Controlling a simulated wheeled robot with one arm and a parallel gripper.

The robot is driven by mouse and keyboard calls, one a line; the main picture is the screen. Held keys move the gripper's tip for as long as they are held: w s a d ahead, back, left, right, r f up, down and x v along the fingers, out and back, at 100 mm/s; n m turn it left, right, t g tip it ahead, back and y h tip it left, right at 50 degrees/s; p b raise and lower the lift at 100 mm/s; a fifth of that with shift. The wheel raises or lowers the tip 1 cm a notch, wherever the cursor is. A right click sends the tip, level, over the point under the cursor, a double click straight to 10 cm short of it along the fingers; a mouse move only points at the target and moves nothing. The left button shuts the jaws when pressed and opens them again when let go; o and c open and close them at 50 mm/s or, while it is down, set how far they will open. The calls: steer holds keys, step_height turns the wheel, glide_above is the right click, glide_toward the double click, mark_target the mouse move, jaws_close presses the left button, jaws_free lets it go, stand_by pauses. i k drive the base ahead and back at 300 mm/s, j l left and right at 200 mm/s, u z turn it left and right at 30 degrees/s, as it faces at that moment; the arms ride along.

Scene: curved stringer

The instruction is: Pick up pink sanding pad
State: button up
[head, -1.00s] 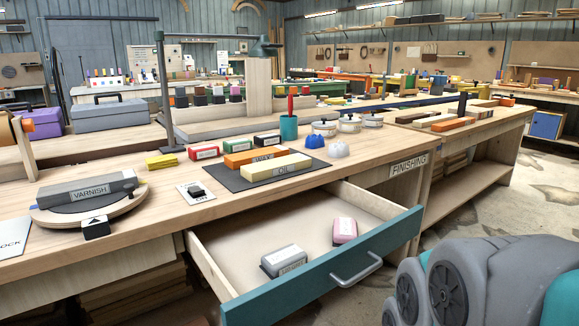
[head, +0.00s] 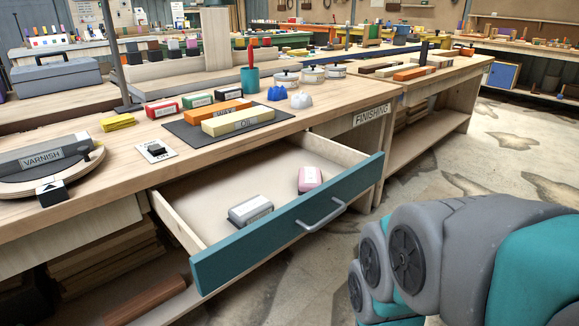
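The pink sanding pad (head: 310,179) lies in the open drawer (head: 215,187), toward its right side and near the teal front panel. It has a pale label on top. A grey sanding pad (head: 250,210) with a pale label lies in the same drawer, to the left of the pink one and apart from it. My gripper is outside the view; only grey and teal links of my arm show at the lower right.
The drawer's teal front (head: 290,224) with its metal handle (head: 321,215) juts out from the finishing bench (head: 320,122). Labelled blocks, a teal cup (head: 250,80) and several pots stand on the bench. Stacked boards (head: 110,250) lie below. Open floor (head: 480,165) extends to the right.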

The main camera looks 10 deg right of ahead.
mark_target(309, 179)
steer(key=j+z, duration=0.2)
steer(key=j, duration=0.25)
steer(key=k+j+z, duration=0.15)
steer(key=j, duration=0.25)
steer(key=k+j+z, duration=0.2)
steer(key=j, duration=0.2)
steer(key=k+j+z, duration=0.2)
steer(key=j, duration=0.2)
steer(key=j+z, duration=0.2)
steer(key=j, duration=0.2)
steer(key=k+j+z, duration=0.15)
steer(key=k+j, duration=0.1)
steer(key=j, duration=0.05)
